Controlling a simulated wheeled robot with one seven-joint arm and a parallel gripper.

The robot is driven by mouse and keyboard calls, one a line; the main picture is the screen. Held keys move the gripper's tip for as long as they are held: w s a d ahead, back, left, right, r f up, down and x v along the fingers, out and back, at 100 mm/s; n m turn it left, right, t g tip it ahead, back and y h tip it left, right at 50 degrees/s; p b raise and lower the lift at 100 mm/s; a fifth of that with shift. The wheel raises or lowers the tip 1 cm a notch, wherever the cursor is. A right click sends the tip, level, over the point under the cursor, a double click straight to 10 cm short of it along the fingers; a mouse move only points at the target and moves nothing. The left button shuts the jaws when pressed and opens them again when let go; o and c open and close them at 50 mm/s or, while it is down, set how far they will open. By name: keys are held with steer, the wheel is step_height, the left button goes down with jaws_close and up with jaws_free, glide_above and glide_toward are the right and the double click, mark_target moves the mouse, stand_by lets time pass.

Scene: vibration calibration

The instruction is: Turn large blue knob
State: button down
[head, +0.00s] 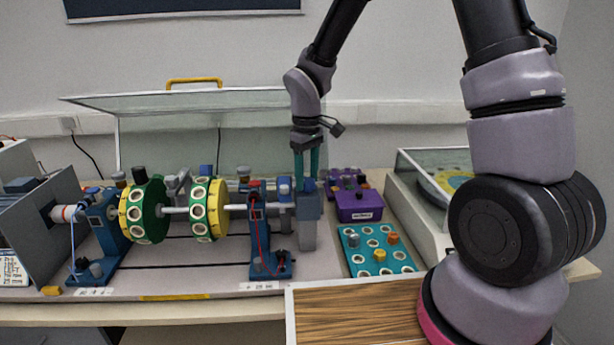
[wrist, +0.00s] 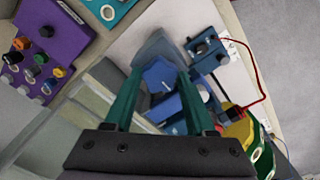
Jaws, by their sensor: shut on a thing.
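The large blue knob (wrist: 160,76) sits on top of a grey block (head: 308,236) at the right end of the shaft rig. In the head view the knob (head: 308,186) shows just under my fingertips. My gripper (head: 306,178) points straight down from above. In the wrist view its two teal fingers (wrist: 160,80) stand on either side of the knob and are shut on it. The knob's far side and its contact with the fingers are partly hidden.
Left of the knob stand a blue bearing stand (head: 262,230) with a red cable and the green-yellow discs (head: 207,208). A purple box (head: 358,205) and a teal tray (head: 378,252) of fittings lie to the right. A raised clear cover (head: 200,125) stands behind.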

mark_target(308, 180)
stand_by(0.3)
steer(key=shift+c, duration=1.1)
jaws_free()
steer(key=shift+r, duration=0.1)
step_height(308, 180, up, 11)
steer(key=shift+d, duration=0.1)
steer(key=s+d+r+m+t+y, duration=0.2)
steer(key=s+d+r+m+t, duration=0.5)
steer(key=s+d+r+m, duration=0.6)
steer(key=s+d+r, duration=0.2)
steer(key=d+r, duration=0.1)
steer(key=d, duration=0.2)
